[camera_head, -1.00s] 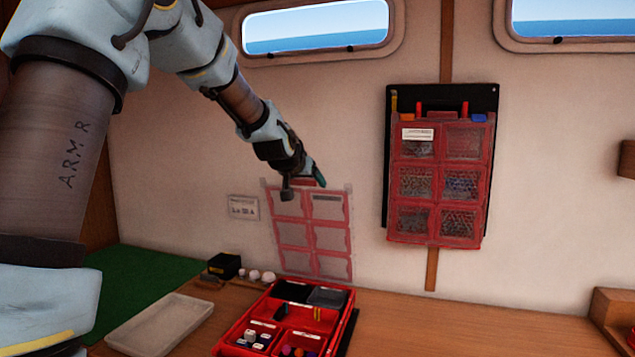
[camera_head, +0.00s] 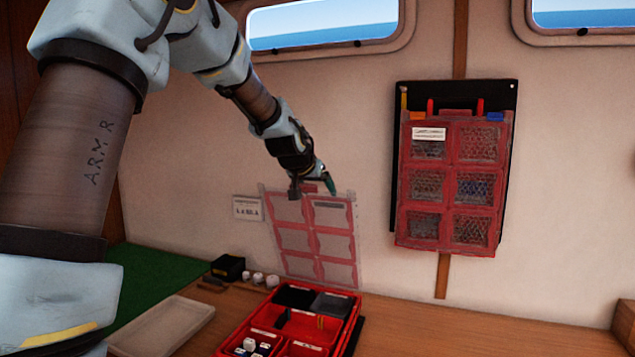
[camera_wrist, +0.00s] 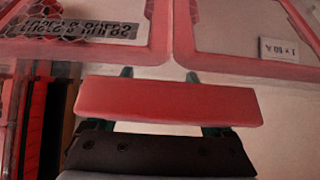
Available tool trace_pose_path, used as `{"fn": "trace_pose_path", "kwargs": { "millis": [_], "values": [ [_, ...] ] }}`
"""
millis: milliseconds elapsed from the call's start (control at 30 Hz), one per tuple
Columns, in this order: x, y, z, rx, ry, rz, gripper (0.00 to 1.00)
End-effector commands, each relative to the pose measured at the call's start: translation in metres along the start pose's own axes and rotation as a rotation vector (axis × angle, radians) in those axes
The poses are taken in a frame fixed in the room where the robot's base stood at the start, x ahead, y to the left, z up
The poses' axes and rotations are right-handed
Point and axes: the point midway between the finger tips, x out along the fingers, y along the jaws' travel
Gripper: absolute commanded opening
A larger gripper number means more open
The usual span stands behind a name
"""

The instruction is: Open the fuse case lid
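The red fuse case (camera_head: 236,336) sits on the wooden desk with its compartments uncovered. Its clear lid with red frames (camera_head: 317,243) stands raised at the back of the case, close to the wall. My gripper (camera_head: 325,187) is at the top edge of the lid, by its red tab. In the wrist view the red tab (camera_wrist: 168,102) lies across my gripper (camera_wrist: 158,74), in front of the fingers. The two dark green fingers show apart above and below the tab. The tab hides their middle parts, and I cannot see a grip on it.
A similar red case (camera_head: 449,180) hangs on a black wall board to the right. A pale tray (camera_head: 160,328), a black box (camera_head: 228,266) and small white items (camera_head: 258,278) are left of the fuse case.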

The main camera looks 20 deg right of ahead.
Motion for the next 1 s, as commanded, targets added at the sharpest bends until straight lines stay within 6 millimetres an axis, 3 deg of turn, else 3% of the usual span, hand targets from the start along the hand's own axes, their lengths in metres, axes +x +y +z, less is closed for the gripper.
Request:
{"fn": "trace_pose_path", "kwargs": {
  "millis": [100, 467, 1000],
  "values": [
    [-0.003, 0.000, -0.005, 0.000, 0.010, -0.001, 0.99],
    [-0.011, -0.001, -0.008, -0.002, 0.017, -0.003, 1.00],
    [-0.098, -0.001, -0.004, -0.001, 0.016, -0.005, 1.00]
  ]
}}
